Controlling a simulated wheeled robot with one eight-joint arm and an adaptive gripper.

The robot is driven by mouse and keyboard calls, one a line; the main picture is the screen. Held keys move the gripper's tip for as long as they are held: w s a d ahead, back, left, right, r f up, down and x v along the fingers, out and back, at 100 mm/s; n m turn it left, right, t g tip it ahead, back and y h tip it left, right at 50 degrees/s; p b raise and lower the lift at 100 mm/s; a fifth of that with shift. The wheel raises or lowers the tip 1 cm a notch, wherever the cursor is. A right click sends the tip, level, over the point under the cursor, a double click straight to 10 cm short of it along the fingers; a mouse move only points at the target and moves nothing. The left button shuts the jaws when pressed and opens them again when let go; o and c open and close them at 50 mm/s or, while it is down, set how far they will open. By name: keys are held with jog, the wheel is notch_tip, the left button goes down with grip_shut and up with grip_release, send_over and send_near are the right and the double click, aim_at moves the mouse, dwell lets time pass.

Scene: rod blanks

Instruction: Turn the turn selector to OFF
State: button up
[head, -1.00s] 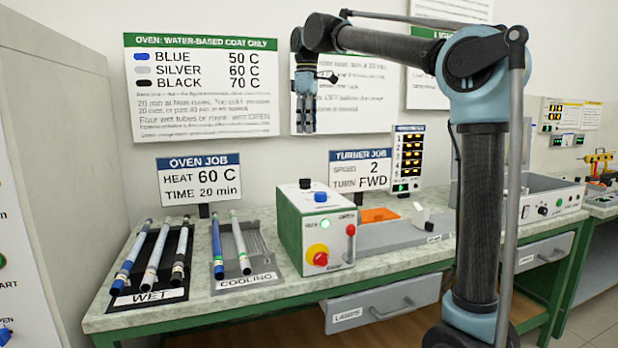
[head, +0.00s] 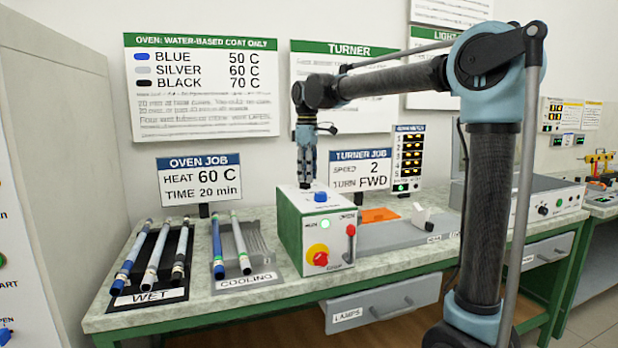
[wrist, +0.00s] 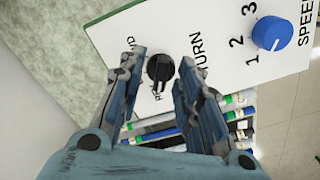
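The turn selector (wrist: 159,69) is a small black knob on the white top panel of the turner box (wrist: 205,45), beside the word TURN. Labels by it are partly hidden by my fingers and the knob, so I cannot read its setting for certain. My gripper (wrist: 161,60) is open, its two fingers on either side of the knob, with gaps showing. In the head view my gripper (head: 306,184) points straight down just over the top of the green and white turner box (head: 317,228). The selector is hidden there behind the fingers.
A blue speed knob (wrist: 271,33) stands on the same panel, and shows in the head view (head: 320,197). On the box front are a red stop button (head: 319,257) and a red lever (head: 350,231). Rods lie on the WET (head: 150,297) and COOLING (head: 247,279) racks at left.

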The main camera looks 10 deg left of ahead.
jog(key=shift+f, duration=0.45)
grip_shut()
jog(key=shift+d, duration=0.15)
jog(key=shift+m, duration=0.3)
jog(key=m, duration=0.4)
jog(key=shift+r+m, duration=0.1)
jog(key=shift+m, duration=0.3)
jog(key=m, duration=0.5)
jog(key=shift+s+a, duration=0.15)
jog(key=shift+a, duration=0.1)
jog(key=shift+m, duration=0.4)
